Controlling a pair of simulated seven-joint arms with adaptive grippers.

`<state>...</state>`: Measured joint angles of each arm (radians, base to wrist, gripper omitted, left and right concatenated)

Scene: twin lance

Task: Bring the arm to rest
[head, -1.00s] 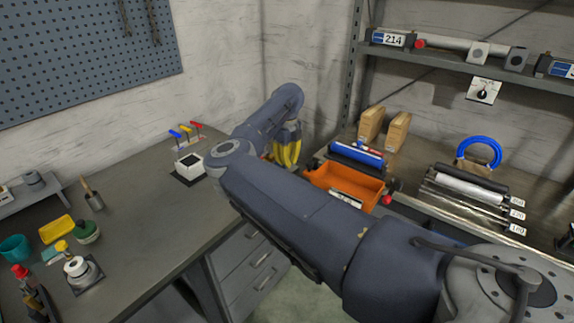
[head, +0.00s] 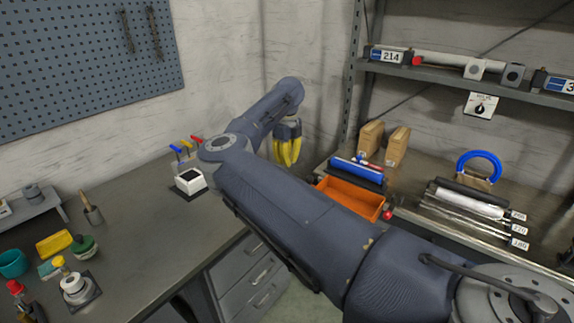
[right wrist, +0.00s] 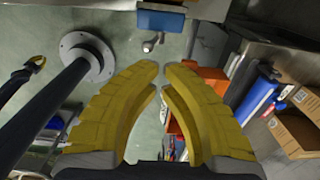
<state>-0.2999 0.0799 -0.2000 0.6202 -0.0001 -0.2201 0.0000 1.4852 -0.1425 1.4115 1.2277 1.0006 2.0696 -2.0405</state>
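My right arm (head: 290,205) reaches across the head view from the lower right, bent at a grey joint above the bench corner. My right gripper (head: 287,152) hangs from it with yellow fingers pointing down, in the gap between the left bench and the right shelf. In the right wrist view the two yellow fingers of this gripper (right wrist: 161,68) curve in until their tips nearly meet. Nothing is held between them. My left gripper does not show in the head view.
An orange bin (head: 350,198) and a blue roll (head: 357,169) sit on the right shelf, close to the gripper. Cardboard boxes (head: 397,147) stand behind. A white box (head: 190,181) stands on the left bench (head: 150,220). Open floor shows below the gripper in the wrist view.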

